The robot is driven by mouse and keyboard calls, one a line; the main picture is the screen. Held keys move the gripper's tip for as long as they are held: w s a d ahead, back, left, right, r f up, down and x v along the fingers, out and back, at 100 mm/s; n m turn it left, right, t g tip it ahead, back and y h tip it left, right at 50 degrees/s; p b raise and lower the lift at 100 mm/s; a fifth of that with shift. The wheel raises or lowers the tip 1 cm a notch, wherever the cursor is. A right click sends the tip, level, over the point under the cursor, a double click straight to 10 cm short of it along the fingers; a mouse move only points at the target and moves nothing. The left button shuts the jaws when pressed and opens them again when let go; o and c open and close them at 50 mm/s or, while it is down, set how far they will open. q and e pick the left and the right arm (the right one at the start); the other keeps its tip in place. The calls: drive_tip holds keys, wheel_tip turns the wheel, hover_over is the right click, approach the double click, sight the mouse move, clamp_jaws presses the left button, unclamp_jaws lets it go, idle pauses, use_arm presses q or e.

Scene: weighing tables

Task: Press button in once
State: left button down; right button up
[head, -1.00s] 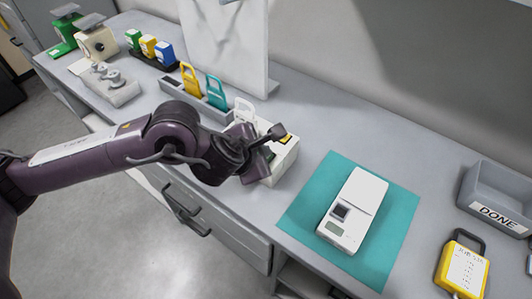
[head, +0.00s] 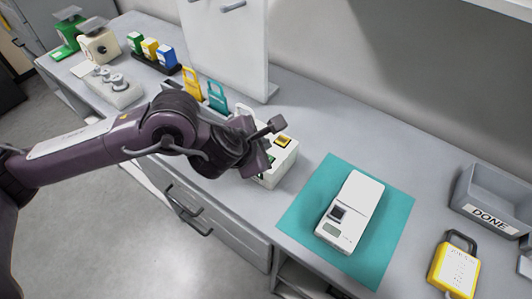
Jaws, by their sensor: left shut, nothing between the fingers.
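A white box (head: 284,163) stands near the counter's front edge, left of the teal mat, with a yellow square button (head: 283,141) on its top. My left gripper (head: 273,126) is shut and empty. In the picture it lies just left of and above the yellow button, over the box; I cannot tell its exact height. My left arm and gripper hide the box's left part. A flat white device (head: 362,193) with a dark square and a small greenish display lies on the teal mat (head: 303,205). My right gripper is not in view.
Yellow (head: 191,84) and teal (head: 217,97) handled tags stand in a holder behind my arm. Scales (head: 98,44) and small coloured boxes (head: 150,48) stand far left.

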use_arm(q)
wheel_tip(320, 180, up, 3)
drive_tip(key=shift+f+p, duration=0.15)
drive_tip(key=shift+p, duration=0.6)
